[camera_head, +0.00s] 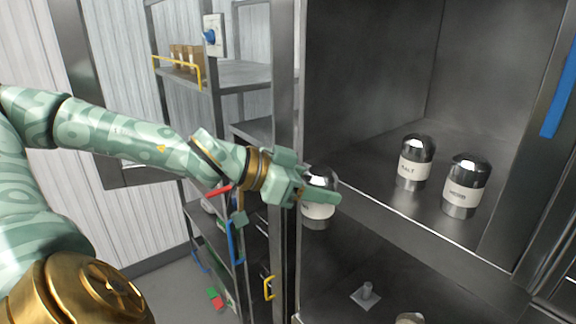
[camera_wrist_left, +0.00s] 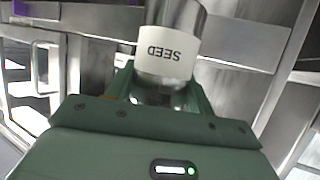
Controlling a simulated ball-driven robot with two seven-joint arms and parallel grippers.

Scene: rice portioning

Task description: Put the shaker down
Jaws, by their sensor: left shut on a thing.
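A shaker (camera_head: 319,211) with a shiny metal dome and a white label is held in my left gripper (camera_head: 322,196), in front of the cabinet's left upright. In the left wrist view the shaker (camera_wrist_left: 168,62) has a label that reads SEED, upside down in the picture. The left gripper (camera_wrist_left: 160,90) is shut around its body. The shaker looks roughly upright and clear of the shelf in the head view. Fingers hide part of it. My right gripper is not in view.
Two similar shakers, one labelled MALT (camera_head: 414,163) and another (camera_head: 464,187), stand on the cabinet's upper shelf (camera_head: 385,200). A lower shelf holds a small metal piece (camera_head: 366,296).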

